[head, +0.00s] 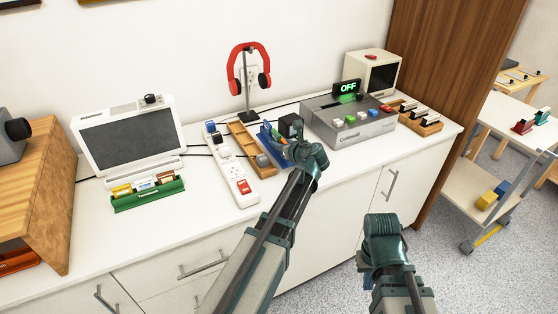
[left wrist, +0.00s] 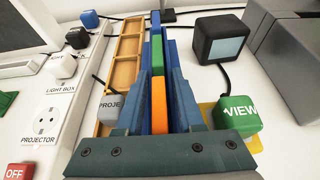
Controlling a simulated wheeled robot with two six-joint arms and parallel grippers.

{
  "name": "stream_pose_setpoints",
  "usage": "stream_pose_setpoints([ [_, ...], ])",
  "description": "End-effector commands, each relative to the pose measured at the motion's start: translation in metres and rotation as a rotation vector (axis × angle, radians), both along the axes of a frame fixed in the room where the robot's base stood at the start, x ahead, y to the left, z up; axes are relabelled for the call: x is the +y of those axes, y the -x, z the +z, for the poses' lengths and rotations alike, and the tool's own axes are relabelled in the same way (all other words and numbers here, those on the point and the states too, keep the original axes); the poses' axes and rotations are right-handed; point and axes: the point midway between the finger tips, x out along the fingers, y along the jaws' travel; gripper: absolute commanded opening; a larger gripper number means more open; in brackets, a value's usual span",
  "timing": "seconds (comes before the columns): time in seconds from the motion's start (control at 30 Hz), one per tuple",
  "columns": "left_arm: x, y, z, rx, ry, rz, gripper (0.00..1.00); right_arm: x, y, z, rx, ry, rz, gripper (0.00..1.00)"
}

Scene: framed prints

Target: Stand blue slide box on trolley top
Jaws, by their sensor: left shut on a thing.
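The blue slide box (head: 271,143) sits on the white counter beside a wooden tray, with green and orange slides showing in it in the left wrist view (left wrist: 176,88). My left gripper (head: 296,148) is over its near end and shut on it; the fingertips are partly hidden in the head view. The trolley top (head: 507,112) is at the far right, past the counter's end, and bears a red and a green item. My right gripper (head: 364,262) hangs in front of the counter, its fingers mostly hidden behind its own wrist.
A power strip (head: 232,176) and the wooden tray (head: 241,137) lie left of the box. A grey console (head: 350,128) stands close on its right, and a red headphone stand (head: 248,75) behind. A tall wooden panel (head: 440,80) rises between counter and trolley. Cables cross the counter.

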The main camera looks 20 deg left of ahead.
Motion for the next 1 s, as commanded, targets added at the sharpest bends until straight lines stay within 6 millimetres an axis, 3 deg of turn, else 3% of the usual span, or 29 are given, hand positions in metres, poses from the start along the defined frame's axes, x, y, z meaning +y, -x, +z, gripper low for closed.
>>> stream_pose_setpoints([
  [0.23, 0.0, 0.0, -0.006, 0.0, -0.001, 0.0, 0.0, 0.0, 0.0, -0.007, 0.0, 0.0, 0.0, 0.0],
  [0.53, 0.0, 0.0, -0.04, 0.0, -0.001, 0.0, 0.0, 0.0, 0.0, -0.04, 0.0, 0.0, 0.0, 0.0],
  [0.97, 0.0, 0.0, -0.042, 0.0, -0.001, 0.0, 0.0, 0.0, 0.0, -0.043, 0.0, 0.0, 0.0, 0.0],
  [1.0, 0.0, 0.0, -0.042, 0.0, 0.0, 0.0, 0.4, 0.0, 0.0, -0.042, 0.0, 0.0, 0.0, 0.0],
])
